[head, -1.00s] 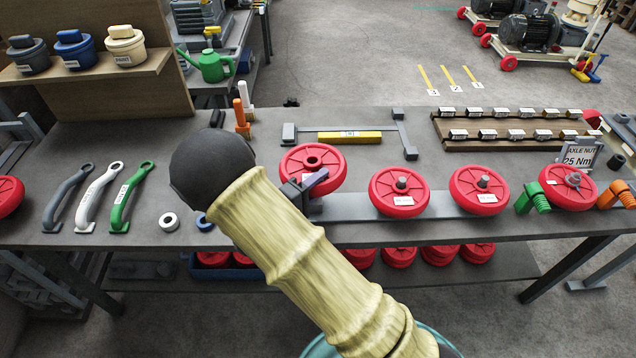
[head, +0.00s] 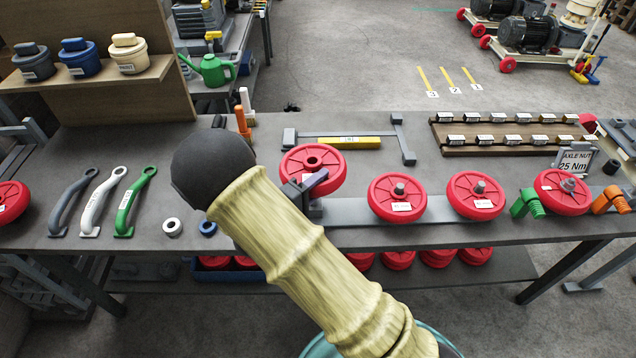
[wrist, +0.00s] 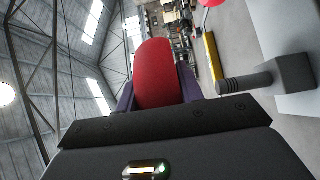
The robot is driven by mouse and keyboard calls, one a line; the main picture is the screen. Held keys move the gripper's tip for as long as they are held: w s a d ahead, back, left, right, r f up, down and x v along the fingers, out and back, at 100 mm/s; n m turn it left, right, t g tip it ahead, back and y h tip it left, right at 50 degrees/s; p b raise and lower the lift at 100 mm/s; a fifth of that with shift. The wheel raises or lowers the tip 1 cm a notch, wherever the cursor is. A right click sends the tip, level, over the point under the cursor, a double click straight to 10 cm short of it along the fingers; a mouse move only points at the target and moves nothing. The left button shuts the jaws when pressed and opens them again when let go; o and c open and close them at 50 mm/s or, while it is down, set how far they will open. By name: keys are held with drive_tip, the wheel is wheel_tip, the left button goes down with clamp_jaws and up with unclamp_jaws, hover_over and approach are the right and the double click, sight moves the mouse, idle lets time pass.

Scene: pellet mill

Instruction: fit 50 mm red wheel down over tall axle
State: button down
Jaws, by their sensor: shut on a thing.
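My gripper (head: 312,188) is shut on a red wheel (head: 314,163) by its near rim. The wheel lies roughly flat, hub upward, over the left end of a grey rail (head: 345,209). In the wrist view the same wheel (wrist: 156,75) shows edge-on between the purple fingers. That view is turned sideways, with the roof at left. A grey axle (wrist: 245,82) with a ribbed tip rises there from a grey block (wrist: 293,75). Its tip appears below the wheel and apart from it. The head view hides this axle behind the wheel and gripper.
Red wheels sit on axles to the right (head: 397,197), (head: 475,195), (head: 562,192). A yellow bar (head: 350,143) and grey frame (head: 403,140) lie behind. Three handles (head: 130,201) and two rings (head: 172,227), (head: 208,227) are at left. The bench front has some clear room.

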drive_tip(key=shift+r+p, duration=0.65)
drive_tip(key=shift+r, duration=0.2)
drive_tip(key=shift+w+d, duration=0.1)
drive_tip(key=shift+w+d, duration=0.2)
drive_tip(key=w+d+f+n+t+y, duration=0.3)
drive_tip(key=w+d+n+t+y, duration=0.2)
drive_tip(key=w+d+n+y, duration=0.2)
drive_tip(key=d+n+y, duration=0.2)
drive_tip(key=d+y, duration=0.2)
drive_tip(key=y, duration=0.2)
drive_tip(key=shift+w+t, duration=0.15)
drive_tip(key=shift+t, duration=0.25)
drive_tip(key=shift+w, duration=0.15)
